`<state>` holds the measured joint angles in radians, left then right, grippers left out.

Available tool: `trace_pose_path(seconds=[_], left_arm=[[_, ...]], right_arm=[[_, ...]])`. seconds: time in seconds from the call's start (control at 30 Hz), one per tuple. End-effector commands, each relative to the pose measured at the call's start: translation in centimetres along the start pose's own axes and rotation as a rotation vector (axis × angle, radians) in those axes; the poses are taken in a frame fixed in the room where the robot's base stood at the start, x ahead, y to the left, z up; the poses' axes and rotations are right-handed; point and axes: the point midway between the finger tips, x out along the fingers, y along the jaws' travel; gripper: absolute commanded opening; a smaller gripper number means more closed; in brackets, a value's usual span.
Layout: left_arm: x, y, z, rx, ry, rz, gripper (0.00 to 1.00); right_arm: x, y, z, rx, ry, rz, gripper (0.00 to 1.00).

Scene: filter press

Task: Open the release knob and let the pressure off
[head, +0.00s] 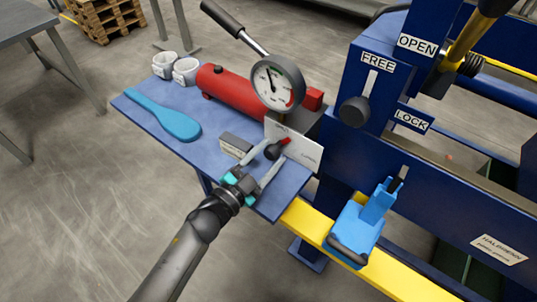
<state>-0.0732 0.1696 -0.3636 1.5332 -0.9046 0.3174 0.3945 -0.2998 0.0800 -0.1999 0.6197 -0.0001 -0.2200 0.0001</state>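The release knob (272,152) is a small black knob with a red pointer, in front of a white label plate (295,148) at the pump's near end. My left gripper (271,158) reaches up from below. Its two grey fingers stand apart, one on each side of the knob; I cannot tell whether they touch it. The red pump cylinder (233,91) lies behind on the blue shelf (213,147). A round pressure gauge (276,84) stands above the knob; its needle points near the top of the dial. My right gripper is not in view.
A black-gripped pump lever (223,18) rises behind the gauge. A blue paddle (165,115), a grey block (236,145) and two white rolls (176,68) lie on the shelf. To the right are a black FREE/LOCK knob (354,111) and a blue latch (358,225) by a yellow rail (310,222).

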Motion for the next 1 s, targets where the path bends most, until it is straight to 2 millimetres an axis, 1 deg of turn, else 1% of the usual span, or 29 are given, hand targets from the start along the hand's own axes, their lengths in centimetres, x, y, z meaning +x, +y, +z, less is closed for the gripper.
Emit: trace_pose_path(seconds=[0.23, 0.37, 0.47, 0.8, 1.0], left_arm=[[-0.2, 0.0, 0.0, -0.001, -0.001, 0.000, 0.57], [-1.3, 0.0, 0.1, -0.002, -0.002, 0.001, 0.57], [-2.9, 0.0, 0.0, 0.000, -0.003, 0.002, 0.57], [-9.8, 0.0, 0.0, -0.001, -0.003, 0.002, 0.57], [-13.2, 0.0, 0.0, 0.000, -0.003, 0.002, 0.57]], right_arm=[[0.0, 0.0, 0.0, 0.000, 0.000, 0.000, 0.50], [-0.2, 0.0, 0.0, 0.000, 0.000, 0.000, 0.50], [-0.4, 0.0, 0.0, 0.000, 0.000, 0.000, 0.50], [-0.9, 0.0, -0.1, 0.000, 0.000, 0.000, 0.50], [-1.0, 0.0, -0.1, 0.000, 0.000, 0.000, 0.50]])
